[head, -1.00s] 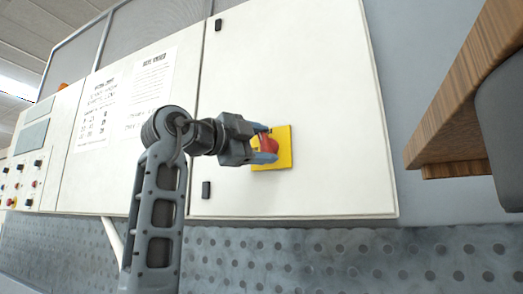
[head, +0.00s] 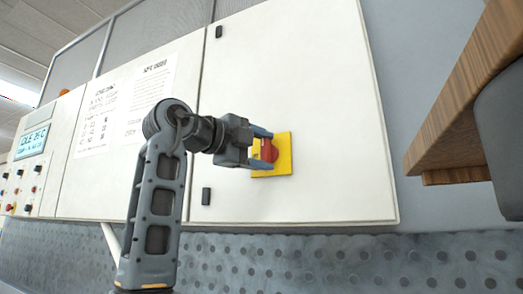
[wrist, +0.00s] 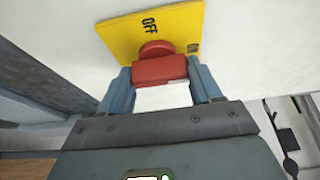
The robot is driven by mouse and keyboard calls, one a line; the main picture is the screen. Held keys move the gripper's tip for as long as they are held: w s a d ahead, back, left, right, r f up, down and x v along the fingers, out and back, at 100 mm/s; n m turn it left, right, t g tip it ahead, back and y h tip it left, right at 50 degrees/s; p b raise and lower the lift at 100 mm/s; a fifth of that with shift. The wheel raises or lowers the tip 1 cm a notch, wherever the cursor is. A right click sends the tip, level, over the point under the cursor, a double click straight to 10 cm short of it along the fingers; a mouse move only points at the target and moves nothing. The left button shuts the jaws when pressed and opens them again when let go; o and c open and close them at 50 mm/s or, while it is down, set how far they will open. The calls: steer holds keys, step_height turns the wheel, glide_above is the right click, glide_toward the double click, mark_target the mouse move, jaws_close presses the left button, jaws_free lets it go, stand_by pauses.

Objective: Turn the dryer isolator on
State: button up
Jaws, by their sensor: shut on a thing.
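The dryer isolator is a red rotary handle (head: 268,151) on a yellow square plate (head: 285,160), fixed to a pale cabinet door. My gripper (head: 262,151) is at the plate from the left, with its blue-grey fingers on either side of the red handle. In the wrist view the red handle (wrist: 160,70) sits between the two fingers (wrist: 161,82). The yellow plate (wrist: 120,35) carries OFF at its top and ON toward its right corner. The fingers partly hide the handle, and I cannot tell exactly which mark it points to.
A display (head: 32,142) on the left panel is lit and reads about "IDLE 25 C", above several buttons. A paper notice (head: 150,97) is on the cabinet. A wooden shelf or tabletop (head: 465,100) juts in at the right. Perforated metal (head: 330,260) runs below the cabinet.

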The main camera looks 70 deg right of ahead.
steer(key=o, duration=1.1)
steer(key=shift+c, duration=0.2)
steer(key=v, duration=0.8)
